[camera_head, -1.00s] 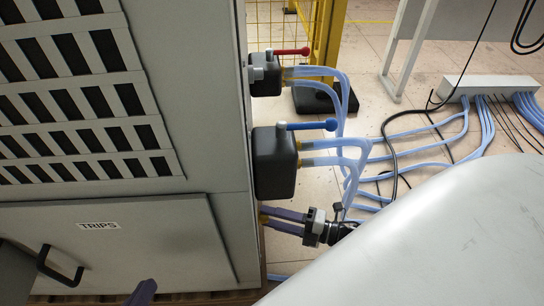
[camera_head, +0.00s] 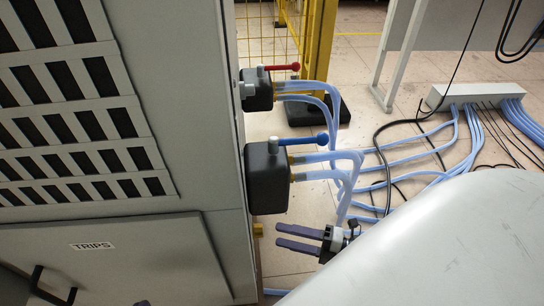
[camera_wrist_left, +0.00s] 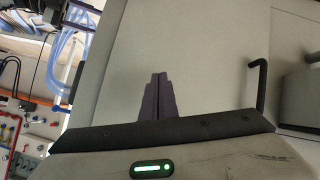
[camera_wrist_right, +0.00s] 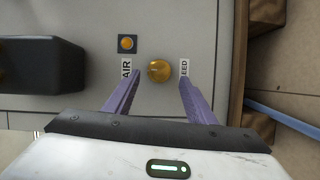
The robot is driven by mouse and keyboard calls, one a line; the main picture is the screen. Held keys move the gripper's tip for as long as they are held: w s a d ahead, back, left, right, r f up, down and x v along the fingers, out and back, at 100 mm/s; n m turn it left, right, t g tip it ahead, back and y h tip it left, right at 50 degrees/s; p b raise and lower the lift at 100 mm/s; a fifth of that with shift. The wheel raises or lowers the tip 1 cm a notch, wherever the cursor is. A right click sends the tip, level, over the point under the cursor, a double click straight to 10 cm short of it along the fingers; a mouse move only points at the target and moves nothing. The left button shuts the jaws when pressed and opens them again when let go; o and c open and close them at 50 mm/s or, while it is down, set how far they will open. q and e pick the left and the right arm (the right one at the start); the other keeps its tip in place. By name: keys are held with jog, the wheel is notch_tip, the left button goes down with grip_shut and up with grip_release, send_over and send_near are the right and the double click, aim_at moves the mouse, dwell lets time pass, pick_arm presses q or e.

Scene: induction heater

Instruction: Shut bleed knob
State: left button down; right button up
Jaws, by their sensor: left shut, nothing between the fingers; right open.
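The bleed knob, a round brass-yellow knob (camera_wrist_right: 158,70), is on the grey cabinet side beside a label partly hidden by a finger, reading "EED". In the head view it shows as a small yellow bit (camera_head: 258,229) at the cabinet's edge, below the blue-handled valve. My right gripper (camera_head: 278,236) is open and empty, its fingertips a short way off the panel and apart from the knob. In the right wrist view its fingers (camera_wrist_right: 160,80) stand either side of the knob. My left gripper (camera_wrist_left: 160,75) is shut and empty before the cabinet front; only a tip shows in the head view.
A black block with a blue-handled valve (camera_head: 310,140) sits just above my right gripper, its pale blue hoses (camera_head: 330,165) looping right. A red-handled valve (camera_head: 283,67) is higher up. A black door handle (camera_wrist_left: 260,85) stands near my left gripper.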

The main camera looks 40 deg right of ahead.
pick_arm(q)
jog(key=shift+f, duration=0.35)
pick_arm(e)
jog(key=shift+v, duration=2.2)
pick_arm(q)
jog(key=shift+r, duration=0.15)
